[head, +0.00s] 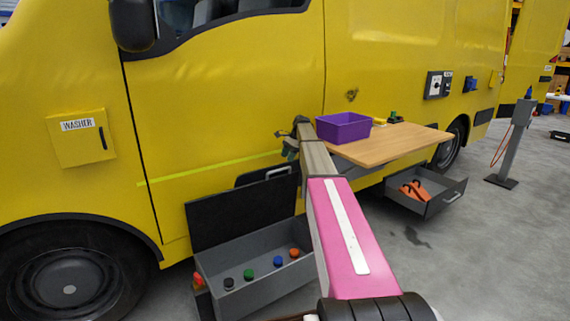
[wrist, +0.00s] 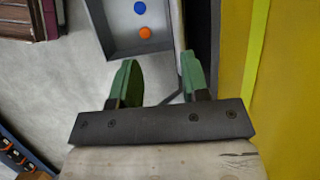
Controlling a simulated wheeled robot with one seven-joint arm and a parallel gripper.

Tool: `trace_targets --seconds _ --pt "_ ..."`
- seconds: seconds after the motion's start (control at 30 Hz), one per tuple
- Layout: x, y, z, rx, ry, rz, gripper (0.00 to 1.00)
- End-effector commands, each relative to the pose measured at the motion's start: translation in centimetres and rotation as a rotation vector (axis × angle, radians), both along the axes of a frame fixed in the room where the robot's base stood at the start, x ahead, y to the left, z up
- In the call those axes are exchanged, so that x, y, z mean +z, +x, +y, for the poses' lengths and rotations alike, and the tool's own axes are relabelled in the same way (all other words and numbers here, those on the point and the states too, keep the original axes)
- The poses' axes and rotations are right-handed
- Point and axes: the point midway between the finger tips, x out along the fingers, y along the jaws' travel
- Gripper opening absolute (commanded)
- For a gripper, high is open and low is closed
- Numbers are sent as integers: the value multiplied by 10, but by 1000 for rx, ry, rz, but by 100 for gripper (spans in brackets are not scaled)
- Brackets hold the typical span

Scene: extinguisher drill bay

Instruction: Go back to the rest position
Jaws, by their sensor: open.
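My gripper (wrist: 157,82) shows in the wrist view with its two green fingers apart and nothing between them. It points down past the side of the yellow van. In the head view my gripper (head: 292,148) is at the far end of my pink and grey arm, partly hidden, left of the purple bin and in front of the van's side. No object is held.
A wooden shelf (head: 400,148) juts from the yellow van (head: 230,100), carrying a purple bin (head: 343,127). Below are an open drawer (head: 432,204) with orange items and an open grey box (head: 255,290) with several coloured caps. A grey post (head: 515,145) stands right.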

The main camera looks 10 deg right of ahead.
Motion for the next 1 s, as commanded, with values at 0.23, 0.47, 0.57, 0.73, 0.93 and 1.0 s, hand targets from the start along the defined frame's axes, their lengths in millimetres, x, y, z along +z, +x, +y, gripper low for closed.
trace_targets --seconds 0.23,0.47,0.57,0.73,0.93,1.0 --pt "5 0 -2 0 0 0 42" --pt "1 -5 1 9 -2 -3 42" --pt "-17 -27 11 48 -17 -17 42" --pt "-74 -104 44 207 -77 -74 42" --pt "-141 -213 80 468 -165 -147 42" --pt "-160 -254 90 568 -196 -172 42"
